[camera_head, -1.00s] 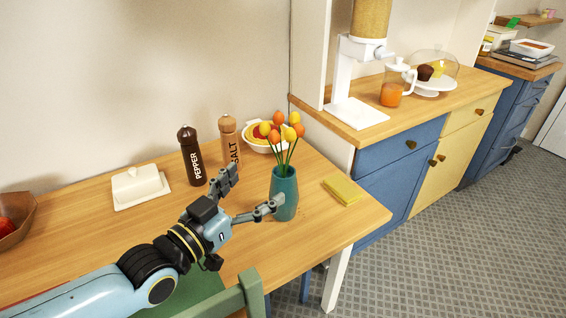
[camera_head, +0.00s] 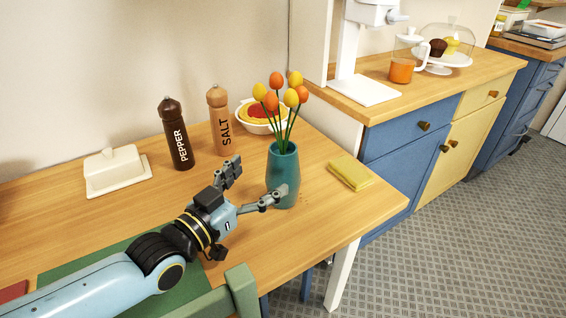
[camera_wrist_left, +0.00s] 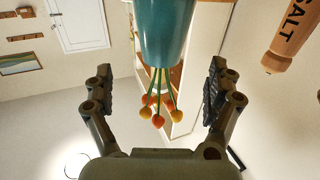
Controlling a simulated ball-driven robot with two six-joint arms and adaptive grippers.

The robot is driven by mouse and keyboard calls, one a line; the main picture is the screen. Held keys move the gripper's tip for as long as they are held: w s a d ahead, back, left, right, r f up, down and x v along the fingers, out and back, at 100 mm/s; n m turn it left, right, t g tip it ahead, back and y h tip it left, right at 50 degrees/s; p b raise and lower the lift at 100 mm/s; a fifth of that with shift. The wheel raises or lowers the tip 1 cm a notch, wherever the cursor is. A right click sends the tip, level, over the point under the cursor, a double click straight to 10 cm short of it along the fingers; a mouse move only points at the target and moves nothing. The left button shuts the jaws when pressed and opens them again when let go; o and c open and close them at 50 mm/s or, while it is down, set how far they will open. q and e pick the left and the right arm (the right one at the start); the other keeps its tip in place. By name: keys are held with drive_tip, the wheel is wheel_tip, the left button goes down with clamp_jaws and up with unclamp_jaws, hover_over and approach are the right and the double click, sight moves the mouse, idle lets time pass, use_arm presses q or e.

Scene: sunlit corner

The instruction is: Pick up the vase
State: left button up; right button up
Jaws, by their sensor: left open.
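The teal vase (camera_head: 283,175) stands upright on the wooden table, with orange and yellow flowers (camera_head: 281,97) in it. My left gripper (camera_head: 257,184) is open beside the vase's left side, one finger in front of its lower part and the other farther back. In the left wrist view the vase (camera_wrist_left: 165,30) appears upside down ahead of my open left gripper (camera_wrist_left: 160,90), between the lines of its two fingers and beyond their tips. My right gripper is in neither view.
The pepper mill (camera_head: 176,135) and salt mill (camera_head: 220,122) stand behind the gripper. A pie dish (camera_head: 258,116) is behind the vase. A yellow sponge (camera_head: 350,173) lies to its right. A white butter dish (camera_head: 116,171) is at left. A green chair (camera_head: 243,290) is in front.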

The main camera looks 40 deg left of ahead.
sight(274, 164)
use_arm(q)
drive_tip(key=w, duration=0.3)
drive_tip(key=shift+w, duration=0.4)
drive_tip(key=w, duration=0.5)
drive_tip(key=shift+w+r, duration=0.1)
drive_tip(key=shift+r, duration=0.15)
drive_tip(key=c, duration=1.8)
drive_tip(key=shift+r, duration=0.15)
